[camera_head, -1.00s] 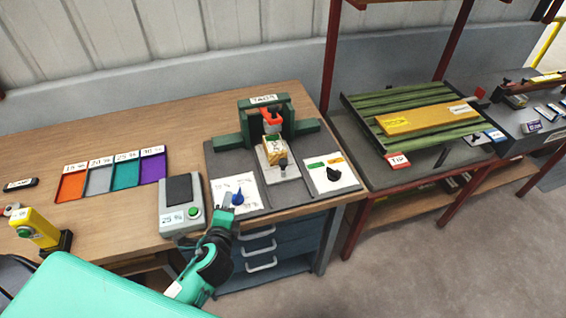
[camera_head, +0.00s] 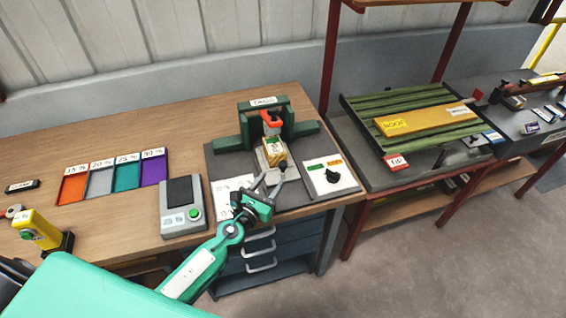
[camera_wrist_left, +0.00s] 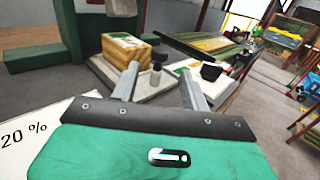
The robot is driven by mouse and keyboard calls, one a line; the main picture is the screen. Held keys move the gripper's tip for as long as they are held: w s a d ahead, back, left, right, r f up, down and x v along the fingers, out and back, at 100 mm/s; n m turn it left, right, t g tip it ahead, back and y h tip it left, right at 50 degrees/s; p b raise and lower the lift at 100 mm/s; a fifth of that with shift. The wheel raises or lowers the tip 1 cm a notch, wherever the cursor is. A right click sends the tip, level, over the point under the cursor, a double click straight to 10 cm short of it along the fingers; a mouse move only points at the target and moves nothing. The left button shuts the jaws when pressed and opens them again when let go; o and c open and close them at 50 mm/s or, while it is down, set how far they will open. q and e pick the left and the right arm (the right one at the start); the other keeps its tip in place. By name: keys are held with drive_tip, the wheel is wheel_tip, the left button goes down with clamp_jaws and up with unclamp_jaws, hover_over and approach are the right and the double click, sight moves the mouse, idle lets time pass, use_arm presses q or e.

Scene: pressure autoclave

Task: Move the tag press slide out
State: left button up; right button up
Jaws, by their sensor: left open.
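The green tag press (camera_head: 279,120) stands on a dark plate on the wooden bench, with a red head. Under the head, a pale slide (camera_head: 279,170) carries a yellow-brown block (camera_head: 273,150). A dark knob (camera_wrist_left: 159,56) on a short grey post stands at the slide's front end. My left gripper (camera_head: 271,182) is open just in front of the slide. In the left wrist view its two fingers (camera_wrist_left: 160,80) are spread, with the knob between their lines; contact cannot be told. My right gripper is not in view.
White dial panels flank the slide; the left one (camera_head: 222,190) is partly hidden by my arm, the right one (camera_head: 330,176) has a black knob. A grey scale (camera_head: 182,205) and coloured trays (camera_head: 114,172) stand left. A green slatted bench (camera_head: 415,115) stands right.

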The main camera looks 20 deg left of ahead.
sight(281, 168)
use_arm(q)
drive_tip(key=w, duration=0.3)
drive_tip(key=w+d, duration=0.1)
drive_tip(key=w, duration=0.4)
drive_tip(key=shift+w+d, duration=0.3)
drive_tip(key=shift+d, duration=0.05)
clamp_jaws()
drive_tip(key=shift+s, duration=0.1)
